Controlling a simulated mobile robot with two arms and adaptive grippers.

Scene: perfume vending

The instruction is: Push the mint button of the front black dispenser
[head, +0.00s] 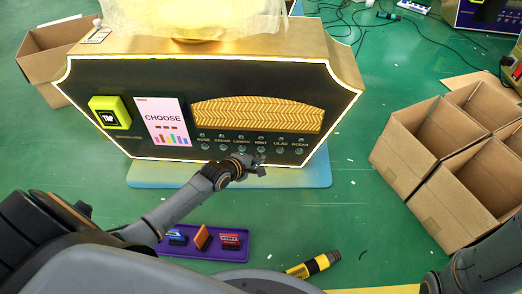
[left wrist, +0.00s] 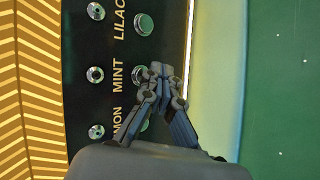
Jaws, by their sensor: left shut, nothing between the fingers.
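The black dispenser (head: 150,75) with gold trim stands in front of me, its panel lit around the edge. A row of round buttons labelled rose, cedar, lemon, mint, lilac and ocean runs along its lower right. The mint button (left wrist: 140,74) is partly hidden behind my left gripper (left wrist: 162,72) in the left wrist view. My left gripper is shut and empty, with its fingertips right by the mint button; I cannot tell whether they touch it. The lilac button (left wrist: 144,24) is clear beside it. My right arm shows at the lower right, but its gripper does not.
Open cardboard boxes (head: 405,167) stand at the right, and another box (head: 40,65) at the back left. A purple tray (head: 204,254) with small coloured items and a yellow-black tool (head: 314,265) lie in front of the dispenser. Cables cross the green floor behind.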

